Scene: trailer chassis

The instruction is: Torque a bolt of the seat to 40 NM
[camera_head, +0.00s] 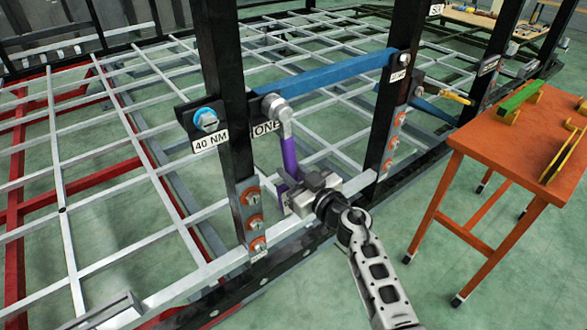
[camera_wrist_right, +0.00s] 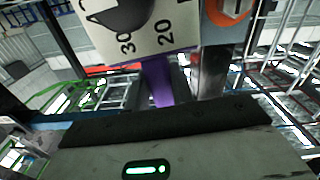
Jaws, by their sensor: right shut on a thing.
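A torque wrench has a purple handle (camera_head: 289,155) and a grey head (camera_head: 275,108). The head is up at a bolt location beside the "ONE" label (camera_head: 265,128) on the near black post; I cannot tell how fully it is seated. A blue-headed bolt (camera_head: 206,120) shows above the "40 NM" label (camera_head: 210,141) on the left side of that post. My right gripper (camera_head: 296,197) is shut on the wrench at its lower end. In the right wrist view, the purple handle (camera_wrist_right: 158,82) stands near a white plate (camera_wrist_right: 140,35) marked 20 and 30. My left gripper is out of view.
A blue bar (camera_head: 335,73) joins two black posts, with orange-ringed bolts low on both. An orange table (camera_head: 480,140) stands at the right with a green tool (camera_head: 520,96) and yellow tools. A yellow-handled tool (camera_head: 455,97) juts out by the far post. Green floor lies open at the front right.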

